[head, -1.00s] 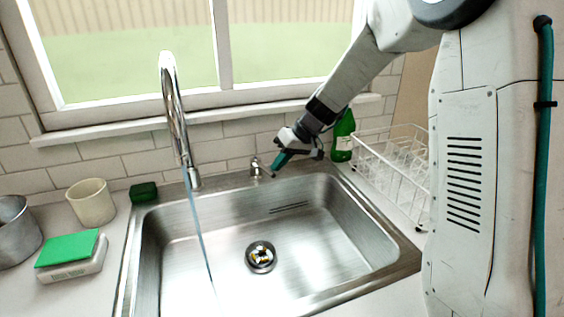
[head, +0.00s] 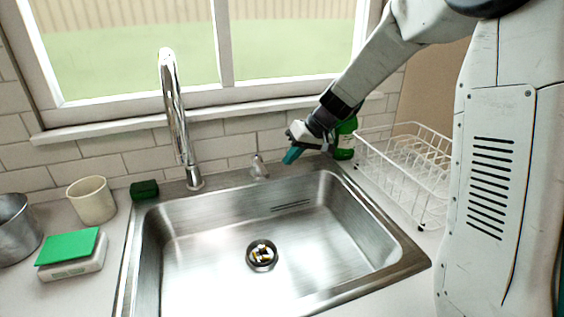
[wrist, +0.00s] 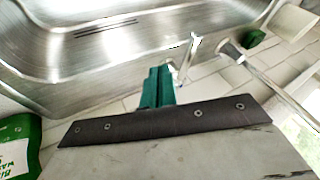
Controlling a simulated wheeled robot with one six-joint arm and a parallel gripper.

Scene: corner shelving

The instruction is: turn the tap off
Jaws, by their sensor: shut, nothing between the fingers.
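The chrome tap (head: 173,110) stands at the back of the sink, and no water shows below its spout. Its small separate handle (head: 258,167) stands on the back rim to the right of the spout and points up. In the wrist view the handle (wrist: 187,58) is just beyond my fingers, and the tap's base (wrist: 235,52) is farther right. My gripper (head: 291,155) is shut and empty, with teal fingertips, just right of the handle and apart from it in the head view. It also shows in the wrist view (wrist: 158,86).
A white wire rack (head: 405,165) is on the right. A dark green sponge (head: 144,190), a cream cup (head: 92,200) and a green-topped scale (head: 72,255) are on the left.

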